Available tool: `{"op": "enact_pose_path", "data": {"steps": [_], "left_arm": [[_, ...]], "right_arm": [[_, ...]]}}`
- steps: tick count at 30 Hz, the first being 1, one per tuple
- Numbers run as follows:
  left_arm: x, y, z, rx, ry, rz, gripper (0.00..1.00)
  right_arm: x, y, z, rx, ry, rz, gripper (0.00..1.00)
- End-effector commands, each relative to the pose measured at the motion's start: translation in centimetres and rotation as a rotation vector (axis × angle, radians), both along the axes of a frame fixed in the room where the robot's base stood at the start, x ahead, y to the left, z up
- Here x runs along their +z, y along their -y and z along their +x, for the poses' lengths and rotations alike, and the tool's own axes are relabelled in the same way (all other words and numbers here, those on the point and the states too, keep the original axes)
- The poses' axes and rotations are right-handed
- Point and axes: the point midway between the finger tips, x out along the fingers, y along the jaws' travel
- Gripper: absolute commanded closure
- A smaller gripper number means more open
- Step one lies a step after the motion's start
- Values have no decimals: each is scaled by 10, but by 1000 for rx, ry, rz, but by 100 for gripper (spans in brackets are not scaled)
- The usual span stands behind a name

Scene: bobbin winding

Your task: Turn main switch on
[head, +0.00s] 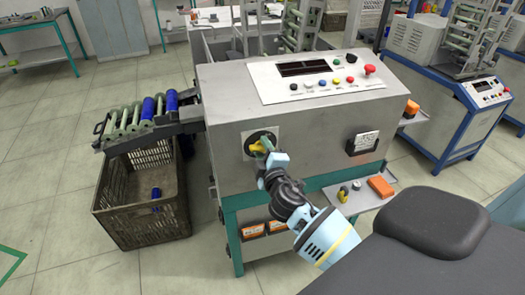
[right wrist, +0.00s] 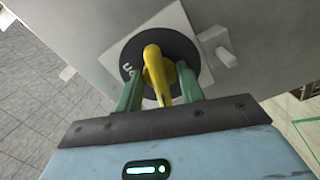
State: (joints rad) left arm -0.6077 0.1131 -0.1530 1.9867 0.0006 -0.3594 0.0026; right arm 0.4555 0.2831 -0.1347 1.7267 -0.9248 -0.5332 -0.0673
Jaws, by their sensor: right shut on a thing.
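The main switch is a yellow rotary handle (right wrist: 156,72) on a black round dial (right wrist: 181,50) with a pale square plate. In the head view the yellow handle (head: 251,147) shows on the grey front panel of the machine (head: 225,100). My right gripper (head: 264,150) is at the switch. In the right wrist view its two green fingers (right wrist: 160,90) stand on either side of the handle, shut on it. White lettering on the dial is partly hidden by the left finger. My left gripper is not in view.
A sloped control panel (head: 300,80) with several buttons and a red mushroom button (head: 370,69) tops the machine. A brown crate (head: 120,222) stands below a roller chute (head: 150,118) at left. A shelf (head: 355,203) sticks out at lower right. A dark seat (head: 430,220) is in front.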

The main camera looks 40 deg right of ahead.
Motion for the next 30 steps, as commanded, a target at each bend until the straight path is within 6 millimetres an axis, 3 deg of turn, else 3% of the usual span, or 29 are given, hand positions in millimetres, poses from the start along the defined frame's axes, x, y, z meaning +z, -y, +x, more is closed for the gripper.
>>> {"op": "enact_pose_path", "data": {"steps": [7, 21, 30], "left_arm": [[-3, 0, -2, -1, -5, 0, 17], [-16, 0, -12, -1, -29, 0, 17], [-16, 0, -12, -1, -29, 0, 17]], "right_arm": [[-2, 0, 0, 0, 8, 33, 89], [-2, 0, 0, -1, 99, 305, 89], [-1, 0, 0, 0, 104, 316, 89]]}}
